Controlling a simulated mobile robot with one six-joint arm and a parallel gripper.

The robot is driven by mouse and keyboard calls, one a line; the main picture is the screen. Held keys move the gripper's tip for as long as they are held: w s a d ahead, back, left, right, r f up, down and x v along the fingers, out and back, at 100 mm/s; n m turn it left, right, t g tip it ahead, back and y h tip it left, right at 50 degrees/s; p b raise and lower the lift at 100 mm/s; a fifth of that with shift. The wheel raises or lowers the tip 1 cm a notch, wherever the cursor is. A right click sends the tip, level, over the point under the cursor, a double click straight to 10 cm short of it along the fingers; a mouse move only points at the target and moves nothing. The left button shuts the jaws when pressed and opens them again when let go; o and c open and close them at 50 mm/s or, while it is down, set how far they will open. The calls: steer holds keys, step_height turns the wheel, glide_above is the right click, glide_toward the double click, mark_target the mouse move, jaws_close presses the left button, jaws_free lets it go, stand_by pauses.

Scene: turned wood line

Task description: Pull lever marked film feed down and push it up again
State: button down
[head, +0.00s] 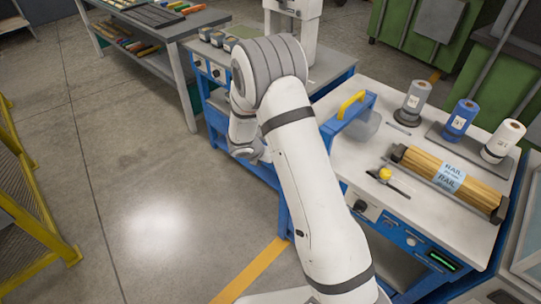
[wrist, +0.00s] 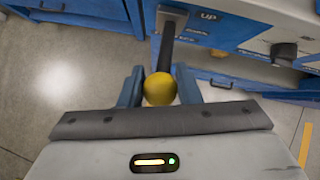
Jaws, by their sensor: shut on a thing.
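The lever has a yellow ball knob (wrist: 160,89) on a dark shaft (wrist: 167,45), which comes out of a grey plate on the blue-and-white machine front. My gripper (wrist: 158,76) is shut on the knob, with one blue finger on each side of it. A label reading "UP" (wrist: 207,16) is on the panel beside the shaft's root. Other lettering below it is too small to read, and I cannot make out "film feed". In the head view my arm hides the lever and the fingers. I cannot tell how far up or down the lever stands.
A black knob (wrist: 283,52) is on the panel to the right. In the head view, a bench holds a wood bundle (head: 415,166), several rolls and a yellow-handled blue part (head: 350,108). A yellow barrier (head: 30,180) stands at left. The floor between is clear.

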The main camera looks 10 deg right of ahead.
steer(key=shift+w+r, duration=0.1)
steer(key=shift+r, duration=0.05)
steer(key=c, duration=1.3)
jaws_free()
steer(key=shift+a, duration=0.15)
steer(key=shift+o, duration=1.2)
steer(key=v, duration=0.7)
steer(key=shift+s+r, duration=0.25)
steer(key=shift+r, duration=0.05)
